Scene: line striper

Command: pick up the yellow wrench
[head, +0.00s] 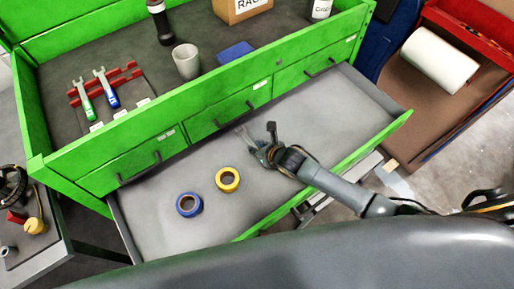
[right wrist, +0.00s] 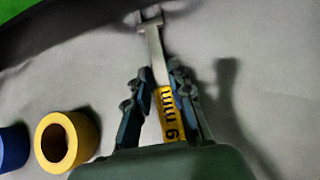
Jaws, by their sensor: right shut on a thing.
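The yellow wrench (right wrist: 167,112) has a yellow handle with black "9 mm" lettering and a grey metal shaft and open end. Its handle lies between the fingers of my right gripper (right wrist: 160,85) in the right wrist view. In the head view my right gripper (head: 262,146) is over the open drawer, and only the wrench's grey end (head: 243,134) shows past the fingers. My right gripper is shut on the wrench. I cannot tell whether the wrench touches the drawer floor. My left gripper is not in view.
The open grey drawer (head: 330,105) also holds a blue tape roll (head: 180,207) and a yellow tape roll (head: 220,187), left of the gripper. The green cabinet (head: 210,122) rises behind it, with a cup (head: 186,66) and two wrenches (head: 105,86) on top.

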